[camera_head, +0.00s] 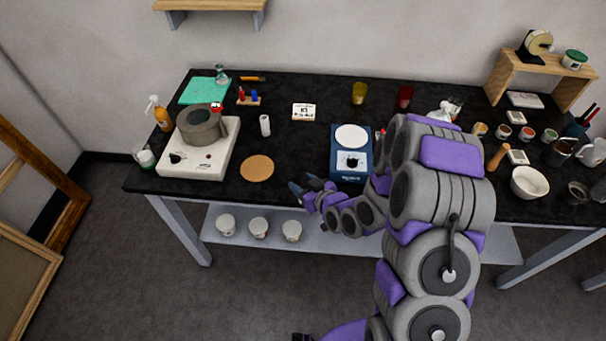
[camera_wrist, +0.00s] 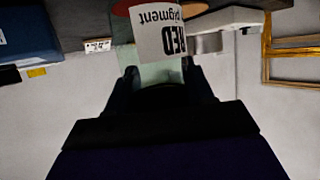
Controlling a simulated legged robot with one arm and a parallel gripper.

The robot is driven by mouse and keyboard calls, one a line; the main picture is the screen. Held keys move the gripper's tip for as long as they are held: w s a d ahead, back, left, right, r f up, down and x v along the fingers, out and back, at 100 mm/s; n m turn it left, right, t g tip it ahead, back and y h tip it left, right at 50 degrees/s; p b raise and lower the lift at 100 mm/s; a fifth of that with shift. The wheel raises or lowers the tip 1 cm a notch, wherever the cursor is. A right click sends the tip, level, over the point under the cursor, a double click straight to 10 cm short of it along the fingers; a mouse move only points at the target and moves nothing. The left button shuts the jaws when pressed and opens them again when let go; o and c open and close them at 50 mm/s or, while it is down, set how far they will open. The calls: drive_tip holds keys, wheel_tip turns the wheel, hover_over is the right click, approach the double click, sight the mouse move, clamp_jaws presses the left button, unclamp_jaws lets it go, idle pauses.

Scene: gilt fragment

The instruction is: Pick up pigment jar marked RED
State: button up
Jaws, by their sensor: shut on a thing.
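The pigment jar marked RED (camera_wrist: 160,36) shows in the wrist view, upside down, with a white label reading "RED pigment" and a pale greenish body. My gripper (camera_wrist: 160,84) is shut on it, with one dark finger on each side of the jar. In the head view my gripper (camera_head: 304,186) is at the table's front edge, between the cork mat (camera_head: 257,168) and the blue device with a white round plate (camera_head: 350,150). I cannot make out the held jar in the head view.
A white hot plate (camera_head: 200,158) with a grey pot (camera_head: 201,127) stands at the left. Small open pots, a white bowl (camera_head: 529,182) and a pestle (camera_head: 497,157) crowd the right side. White cups (camera_head: 258,228) stand on the lower shelf.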

drive_tip(key=shift+s+r+p, duration=0.15)
drive_tip(key=shift+r+p, duration=0.1)
drive_tip(key=shift+p, duration=0.3)
drive_tip(key=p, duration=0.2)
drive_tip(key=shift+s+r+p, duration=0.1)
drive_tip(key=shift+s+p, duration=0.2)
drive_tip(key=shift+p, duration=0.1)
drive_tip(key=p, duration=0.2)
drive_tip(key=s+p, duration=0.1)
drive_tip(key=shift+s+d+p, duration=0.1)
drive_tip(key=shift+d+p, duration=0.2)
drive_tip(key=shift+p, duration=0.1)
